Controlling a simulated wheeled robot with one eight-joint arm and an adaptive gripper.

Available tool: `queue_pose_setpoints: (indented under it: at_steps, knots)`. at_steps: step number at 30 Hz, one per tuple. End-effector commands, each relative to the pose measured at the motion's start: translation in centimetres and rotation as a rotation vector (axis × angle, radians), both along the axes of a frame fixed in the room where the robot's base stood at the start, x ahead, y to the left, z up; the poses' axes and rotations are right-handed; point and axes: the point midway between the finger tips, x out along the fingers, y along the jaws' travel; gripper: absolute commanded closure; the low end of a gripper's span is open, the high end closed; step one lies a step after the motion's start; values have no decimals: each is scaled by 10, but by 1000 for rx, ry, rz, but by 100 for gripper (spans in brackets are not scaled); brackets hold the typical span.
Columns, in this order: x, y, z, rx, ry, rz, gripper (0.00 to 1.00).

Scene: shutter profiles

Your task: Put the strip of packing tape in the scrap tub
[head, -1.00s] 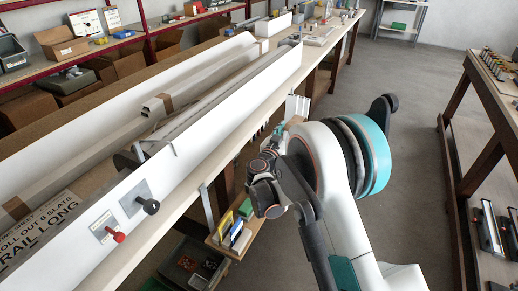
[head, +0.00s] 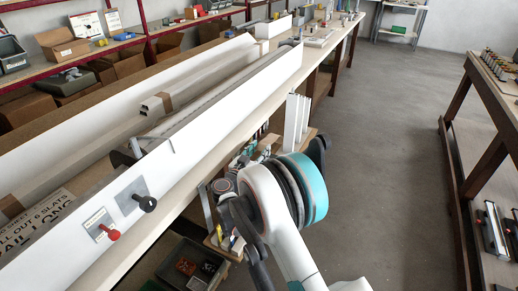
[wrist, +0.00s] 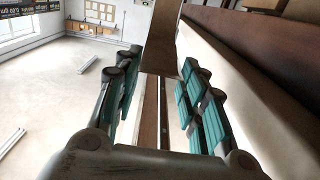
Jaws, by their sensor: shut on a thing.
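In the wrist view, a flat brown strip, which looks like the packing tape (wrist: 163,40), stretches away from between the teal-padded fingers of my gripper (wrist: 162,68). My gripper is shut on its near end, and the strip hangs clear beyond the fingertips. In the head view my arm reaches over the front side of the bench, and its own links mostly hide the gripper and the strip. A dark open bin (head: 192,266) with small red and orange pieces stands low below the bench front; I cannot tell if it is the scrap tub.
The long bench (head: 212,157) carries white channels and a cardboard-wrapped profile (head: 158,103). A red-knobbed lever (head: 114,235) and a black-knobbed lever (head: 147,204) stick out of its front. White upright profiles (head: 297,118) stand beside it. The aisle floor (head: 385,150) is clear.

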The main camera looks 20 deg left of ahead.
Motion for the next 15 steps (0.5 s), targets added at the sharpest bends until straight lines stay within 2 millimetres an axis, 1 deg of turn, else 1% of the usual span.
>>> queue_pose_setpoints:
  at_steps: [1,3,15]
  knots:
    - [0,0,-7,0,0,0,71]
    - [0,0,-13,0,0,0,71]
    - [0,0,-48,0,0,0,71]
